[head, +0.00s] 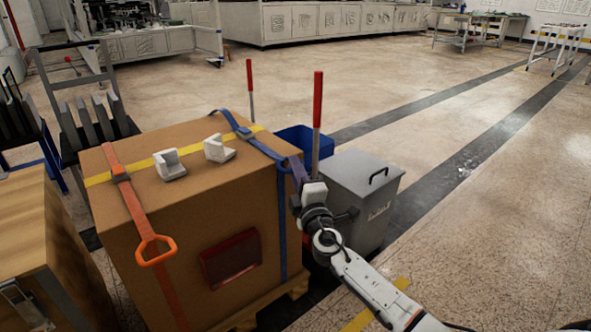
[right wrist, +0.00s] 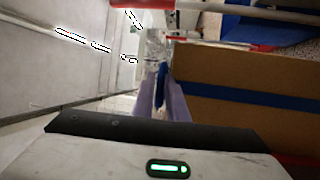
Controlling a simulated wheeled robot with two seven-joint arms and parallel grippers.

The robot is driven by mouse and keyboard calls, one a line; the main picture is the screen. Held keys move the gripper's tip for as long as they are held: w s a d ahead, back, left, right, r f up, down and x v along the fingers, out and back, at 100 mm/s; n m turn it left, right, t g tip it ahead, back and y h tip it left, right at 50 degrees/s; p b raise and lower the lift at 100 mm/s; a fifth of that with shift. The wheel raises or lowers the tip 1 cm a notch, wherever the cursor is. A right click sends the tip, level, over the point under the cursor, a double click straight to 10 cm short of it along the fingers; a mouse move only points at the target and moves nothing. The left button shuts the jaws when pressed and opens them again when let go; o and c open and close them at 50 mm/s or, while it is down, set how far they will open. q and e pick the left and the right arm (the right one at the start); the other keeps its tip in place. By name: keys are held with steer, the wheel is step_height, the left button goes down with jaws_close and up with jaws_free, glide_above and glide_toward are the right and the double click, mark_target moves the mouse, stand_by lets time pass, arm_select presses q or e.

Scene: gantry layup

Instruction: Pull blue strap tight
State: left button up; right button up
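A large brown box (head: 190,215) stands on a wooden pallet. The blue strap (head: 262,147) runs over its top through a buckle (head: 243,132) and down the right part of the front face. My right gripper (head: 297,170) is at the box's upper right corner, at the strap's free end. In the right wrist view, its two purple fingers (right wrist: 162,98) are close together with a blue piece of the strap (right wrist: 160,86) between them. The strap also crosses the box side there. An orange strap (head: 133,200) with a loop handle hangs on the left. My left gripper is out of view.
Two white corner pieces (head: 169,164) sit on the box top by a yellow band (head: 98,179). A grey lidded bin (head: 362,185), a blue bin (head: 296,136) and a red-topped post (head: 317,105) stand close to my right gripper. Floor at right is open.

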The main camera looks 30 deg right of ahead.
jaws_close()
stand_by(1.2)
